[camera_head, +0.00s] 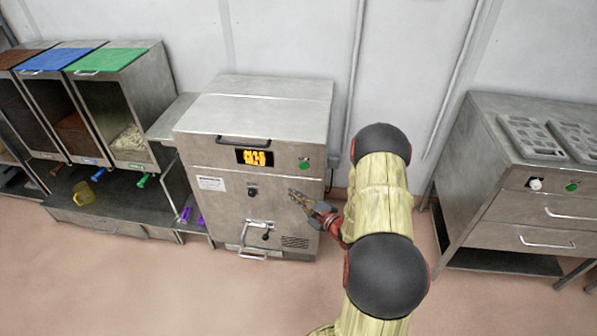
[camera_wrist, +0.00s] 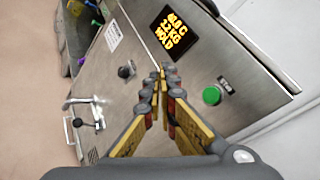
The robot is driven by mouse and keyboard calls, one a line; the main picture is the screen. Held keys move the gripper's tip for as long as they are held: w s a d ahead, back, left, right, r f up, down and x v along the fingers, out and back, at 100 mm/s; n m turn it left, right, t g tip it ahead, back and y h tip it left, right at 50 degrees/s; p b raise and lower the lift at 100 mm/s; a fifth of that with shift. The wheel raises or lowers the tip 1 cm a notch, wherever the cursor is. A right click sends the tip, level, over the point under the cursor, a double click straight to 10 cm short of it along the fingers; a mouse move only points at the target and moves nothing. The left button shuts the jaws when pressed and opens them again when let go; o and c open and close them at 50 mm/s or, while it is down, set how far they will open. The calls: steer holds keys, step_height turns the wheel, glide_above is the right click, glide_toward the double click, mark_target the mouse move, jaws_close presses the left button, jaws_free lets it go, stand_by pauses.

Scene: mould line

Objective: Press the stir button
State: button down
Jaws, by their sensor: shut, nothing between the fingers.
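The steel machine (camera_head: 255,160) stands against the wall, with a handled lid and a lit display (camera_head: 254,157) on its front. A green round button (camera_head: 304,164) sits right of the display; it also shows in the wrist view (camera_wrist: 212,95), with a small dark label beside it too small to read. A black knob (camera_head: 252,191) is lower on the front; it also shows in the wrist view (camera_wrist: 126,70). My gripper (camera_head: 293,194) is shut and empty in front of the panel, below the green button. In the wrist view its fingertips (camera_wrist: 160,72) point between knob and button, apart from both.
Hopper bins with coloured lids (camera_head: 108,59) and a yellow scoop (camera_head: 84,192) stand left. A drawer cabinet (camera_head: 515,190) with trays (camera_head: 530,136) and its own green button (camera_head: 571,187) stands right. A lever handle (camera_head: 254,240) juts from the machine's lower front. Floor is clear in front.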

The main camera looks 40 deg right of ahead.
mark_target(304, 166)
steer(key=shift+d+r+t+h, duration=0.3)
steer(key=shift+d+r+h, duration=0.35)
steer(key=shift+d, duration=0.3)
steer(key=shift+w+d, duration=0.1)
steer(key=shift+w, duration=0.05)
steer(key=shift+w+d+b, duration=0.45)
steer(key=shift+w+d, duration=0.95)
steer(key=shift+d, duration=0.2)
steer(key=shift+w+d+b, duration=0.45)
steer(key=shift+w+d, duration=0.95)
steer(key=shift+d, duration=0.2)
steer(key=shift+w+d, duration=0.1)
steer(key=shift+d, duration=0.05)
steer(key=shift+w+d+b, duration=0.15)
steer(key=shift+d+b, duration=0.05)
steer(key=shift+b, duration=0.1)
